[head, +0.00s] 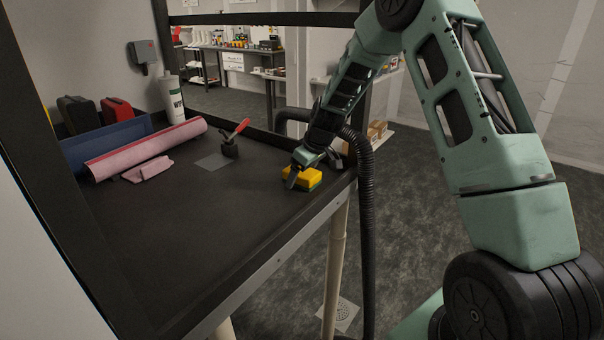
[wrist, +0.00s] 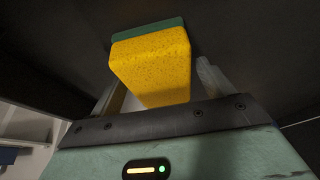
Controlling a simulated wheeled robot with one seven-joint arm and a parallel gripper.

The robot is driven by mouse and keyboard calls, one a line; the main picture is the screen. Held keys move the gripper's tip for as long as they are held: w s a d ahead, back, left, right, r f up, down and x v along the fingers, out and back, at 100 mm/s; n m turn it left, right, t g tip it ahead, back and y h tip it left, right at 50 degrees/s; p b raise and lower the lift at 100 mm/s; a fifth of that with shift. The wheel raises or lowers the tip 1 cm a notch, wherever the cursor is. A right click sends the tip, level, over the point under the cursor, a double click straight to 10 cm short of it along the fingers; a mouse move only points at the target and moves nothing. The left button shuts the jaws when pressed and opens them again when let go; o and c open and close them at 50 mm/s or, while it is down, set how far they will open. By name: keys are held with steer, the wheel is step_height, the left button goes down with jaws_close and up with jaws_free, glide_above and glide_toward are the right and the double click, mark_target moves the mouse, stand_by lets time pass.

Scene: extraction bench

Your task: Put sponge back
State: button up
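The sponge is a yellow block (head: 303,175) with a green layer underneath, near the right front corner of the dark bench top (head: 190,245). It looks low at the bench; I cannot tell whether it rests on it. My gripper (head: 296,178) is down at the sponge, with one finger on its left side. In the wrist view the sponge (wrist: 155,65) fills the space between my fingers, slightly turned. The right finger stands beside it with a narrow gap. The left finger is partly hidden behind the sponge, so contact there is unclear.
A pink roll (head: 145,147), a folded pink cloth (head: 148,169) and a blue tray (head: 105,142) lie at the back left. A white bottle (head: 172,98) stands behind. A black holder with a red-handled tool (head: 231,148) stands mid-back. The bench front is clear. A black hose (head: 367,230) hangs beside the right edge.

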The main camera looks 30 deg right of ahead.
steer(key=shift+d+r, duration=0.1)
steer(key=shift+r, duration=0.3)
steer(key=b+v, duration=0.2)
steer(key=v, duration=1)
steer(key=s+a+n+g, duration=0.1)
steer(key=s+a, duration=0.4)
steer(key=a, duration=0.6)
steer(key=s+a+n+g, duration=0.1)
steer(key=s+a, duration=0.5)
steer(key=a, duration=0.4)
steer(key=s+a+f, duration=0.1)
steer(key=s+a, duration=0.2)
steer(key=s, duration=0.5)
steer(key=s+a+f+n+g, duration=0.1)
steer(key=s+a, duration=0.2)
steer(key=s, duration=0.5)
steer(key=s+a+f+g+h, duration=0.1)
steer(key=s+a, duration=0.2)
steer(key=s, duration=0.5)
steer(key=shift+a+f+n, duration=0.2)
steer(key=shift+a+n, duration=0.05)
steer(key=shift+n, duration=0.15)
